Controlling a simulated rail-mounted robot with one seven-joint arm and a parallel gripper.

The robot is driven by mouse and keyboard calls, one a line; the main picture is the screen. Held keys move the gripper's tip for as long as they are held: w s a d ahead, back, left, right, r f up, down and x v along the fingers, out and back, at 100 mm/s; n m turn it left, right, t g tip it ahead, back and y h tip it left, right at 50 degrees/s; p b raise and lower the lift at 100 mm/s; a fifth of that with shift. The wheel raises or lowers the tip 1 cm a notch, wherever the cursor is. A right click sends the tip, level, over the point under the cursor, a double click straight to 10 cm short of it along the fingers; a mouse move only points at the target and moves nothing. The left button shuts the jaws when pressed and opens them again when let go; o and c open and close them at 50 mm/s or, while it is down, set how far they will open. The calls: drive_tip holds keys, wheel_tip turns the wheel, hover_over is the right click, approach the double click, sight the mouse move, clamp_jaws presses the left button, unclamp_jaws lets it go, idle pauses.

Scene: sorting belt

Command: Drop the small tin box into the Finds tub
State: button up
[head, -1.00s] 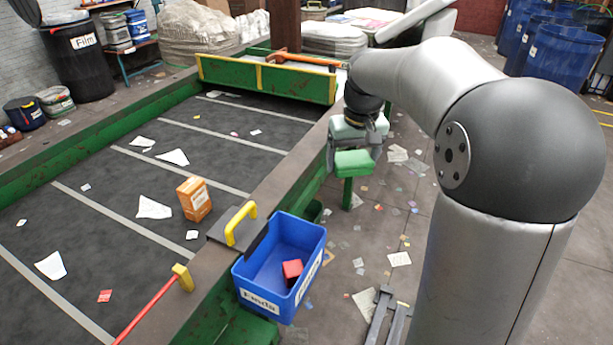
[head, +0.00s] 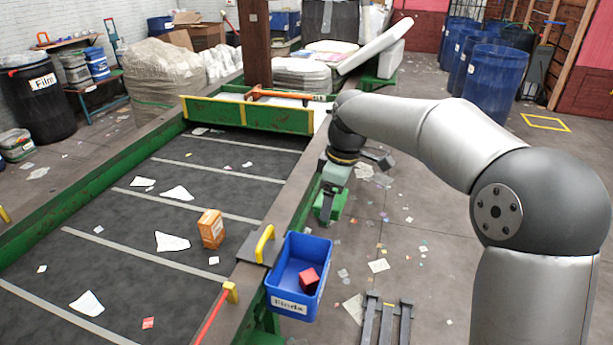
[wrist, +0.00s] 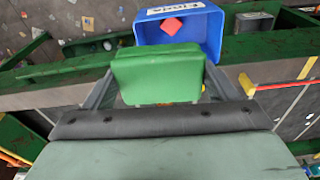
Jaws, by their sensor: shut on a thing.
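My gripper (head: 328,204) is shut on a green tin box (head: 337,207), beside the belt's right edge. The box also shows in the wrist view (wrist: 158,80) between the two fingers. The blue Finds tub (head: 283,272) hangs at the belt's right side, nearer the camera than my gripper. The box is apart from the tub and not over it in the head view. In the wrist view the tub (wrist: 211,30) shows just beyond the box, which hides part of it. A red block (head: 309,280) lies inside the tub.
An orange carton (head: 211,229) and paper scraps lie on the dark belt. A yellow handle (head: 265,244) stands beside the tub, and a red bar with a yellow end (head: 231,292) is near it. The floor right of the tub holds only scattered scraps and grey prongs (head: 385,318).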

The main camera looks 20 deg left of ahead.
drive_tip(key=s+a+r+n, duration=0.1)
drive_tip(key=s+a+n, duration=0.15)
drive_tip(key=a, duration=0.35)
drive_tip(key=shift+n, duration=0.25)
drive_tip(key=f+b, duration=0.2)
drive_tip(key=f, duration=0.1)
drive_tip(key=f+b, duration=0.2)
drive_tip(key=shift+w+d+f, duration=0.15)
drive_tip(key=shift+d+f, duration=0.05)
drive_tip(key=shift+f, duration=0.2)
drive_tip(key=o, duration=0.9)
drive_tip(key=shift+o, duration=0.2)
drive_tip(key=shift+r, duration=0.1)
wheel_tip(320, 180, up, 17)
hover_over(317, 199)
